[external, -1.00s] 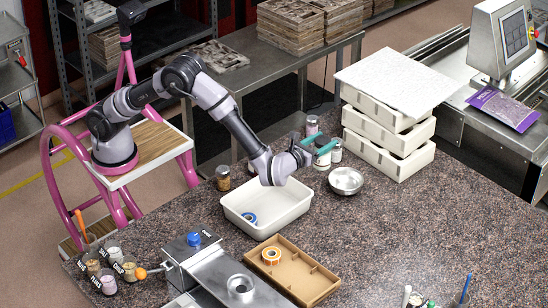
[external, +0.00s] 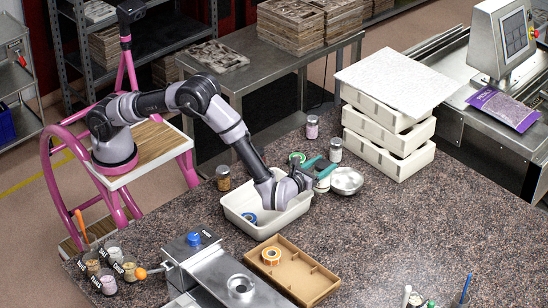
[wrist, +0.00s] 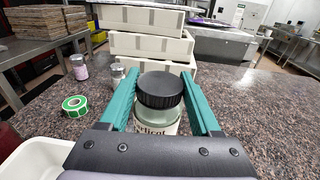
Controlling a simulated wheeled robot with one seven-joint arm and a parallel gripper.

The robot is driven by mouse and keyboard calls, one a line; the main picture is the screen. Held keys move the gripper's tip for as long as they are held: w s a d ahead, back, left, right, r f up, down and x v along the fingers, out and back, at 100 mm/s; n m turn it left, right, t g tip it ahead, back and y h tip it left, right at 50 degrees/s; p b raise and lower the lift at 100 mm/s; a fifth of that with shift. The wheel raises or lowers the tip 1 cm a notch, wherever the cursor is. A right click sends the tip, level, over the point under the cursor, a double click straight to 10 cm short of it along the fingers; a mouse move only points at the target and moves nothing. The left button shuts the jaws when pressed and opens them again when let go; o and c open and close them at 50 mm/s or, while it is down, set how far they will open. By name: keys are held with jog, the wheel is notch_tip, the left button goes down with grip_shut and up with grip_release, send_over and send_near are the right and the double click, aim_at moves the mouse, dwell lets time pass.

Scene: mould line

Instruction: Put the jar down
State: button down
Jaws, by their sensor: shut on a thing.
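The jar (wrist: 160,92) has a black screw lid and a pale label with partly hidden dark lettering. In the wrist view it stands upright between the teal fingers of my gripper (wrist: 160,80), which is shut on it. In the external view my gripper (external: 320,166) is over the speckled counter, just right of the white tub, with the jar (external: 322,184) between its fingers and partly covered. The jar's base is hidden in the wrist view, and I cannot tell whether it touches the counter.
The white tub (external: 238,213) is at my gripper's left and a metal bowl (external: 346,181) close at its right. A green tape roll (external: 297,157) and two small jars, one pink (external: 312,127) and one pale (external: 335,150), stand behind. Stacked white trays (external: 388,150) are back right.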

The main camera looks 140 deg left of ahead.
jog(key=shift+f, duration=0.2)
jog(key=shift+f, duration=0.35)
jog(key=shift+c, duration=0.5)
grip_release()
jog(key=shift+r, duration=0.1)
